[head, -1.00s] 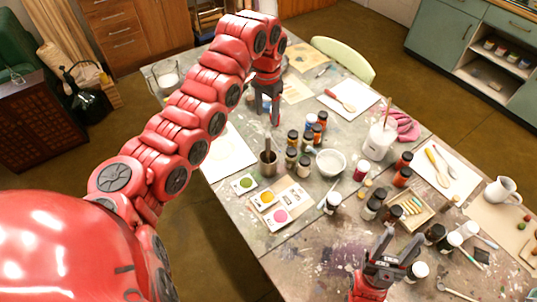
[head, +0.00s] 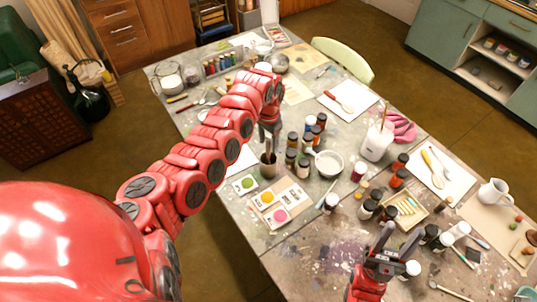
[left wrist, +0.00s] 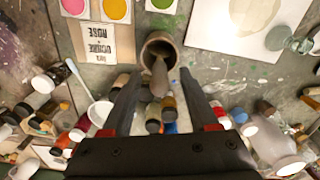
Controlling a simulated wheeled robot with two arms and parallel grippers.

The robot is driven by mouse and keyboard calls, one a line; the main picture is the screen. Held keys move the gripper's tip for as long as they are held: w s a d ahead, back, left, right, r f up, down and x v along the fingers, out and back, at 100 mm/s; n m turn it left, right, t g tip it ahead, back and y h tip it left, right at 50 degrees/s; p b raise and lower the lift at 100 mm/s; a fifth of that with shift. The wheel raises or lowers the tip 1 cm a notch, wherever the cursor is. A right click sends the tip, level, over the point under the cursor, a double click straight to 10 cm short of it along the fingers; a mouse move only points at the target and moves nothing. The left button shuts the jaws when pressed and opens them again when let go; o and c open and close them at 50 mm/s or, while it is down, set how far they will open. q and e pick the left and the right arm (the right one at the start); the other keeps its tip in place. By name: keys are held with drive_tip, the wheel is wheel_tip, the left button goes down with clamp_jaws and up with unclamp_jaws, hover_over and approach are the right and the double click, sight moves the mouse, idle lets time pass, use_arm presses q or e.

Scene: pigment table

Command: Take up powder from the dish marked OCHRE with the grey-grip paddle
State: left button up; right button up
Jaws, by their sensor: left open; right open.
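A brown cup (head: 268,170) stands near the table's left edge. A paddle with a grey grip (left wrist: 159,76) stands in it, grip up; its lower end is hidden in the cup. My left gripper (head: 269,146) is open just above the cup, and in the left wrist view the grip shows between its fingers. Three square dishes hold powder: yellow-orange (head: 267,197), pink (head: 280,215) and green (head: 245,183). A card (left wrist: 98,42) beside them reads OCHRE and ROSE upside down in the left wrist view. My right gripper (head: 381,241) is open and empty at the front right.
Several bottles (head: 304,142) stand close right of the cup, with a white bowl (head: 329,163) beyond. A white jug (head: 377,141) and a box of sticks (head: 406,211) are farther right. A white sheet (left wrist: 237,24) lies beside the cup. The table's front left is mostly clear.

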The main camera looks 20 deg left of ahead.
use_arm(q)
drive_tip(key=shift+f, duration=0.55)
clamp_jaws()
drive_tip(key=shift+r, duration=0.15)
drive_tip(key=shift+r+b, duration=0.3)
wheel_tip(320, 180, up, 8)
drive_tip(key=b, duration=0.3)
drive_tip(key=shift+r, duration=0.6)
drive_tip(key=c, duration=0.7)
unclamp_jaws()
clamp_jaws()
